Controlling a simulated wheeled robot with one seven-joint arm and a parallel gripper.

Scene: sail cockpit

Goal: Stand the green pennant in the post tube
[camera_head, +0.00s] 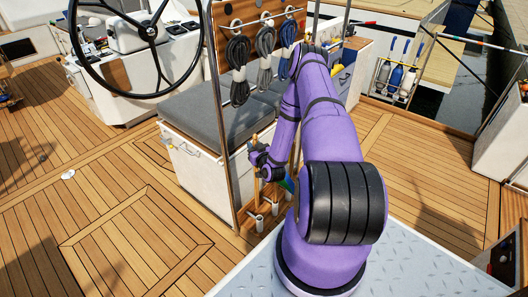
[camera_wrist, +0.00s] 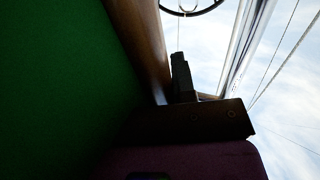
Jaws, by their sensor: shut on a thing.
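My gripper (camera_head: 258,168) is shut on the wooden staff (camera_wrist: 136,35) of the green pennant (camera_wrist: 60,80). The pennant's cloth fills the left of the wrist view, and the staff runs up beside one dark finger. In the head view only a small piece of green cloth (camera_head: 287,184) shows behind my forearm. My arm hides part of the row. I cannot tell whether the staff's lower end is in a tube.
A grey-cushioned seat (camera_head: 205,126) on a white box stands left of my gripper. A metal post (camera_head: 222,120) and a board with hanging rope coils (camera_head: 264,54) rise close by. The steering wheel (camera_head: 150,32) is at the upper left. The teak deck (camera_head: 80,200) at left is mostly clear.

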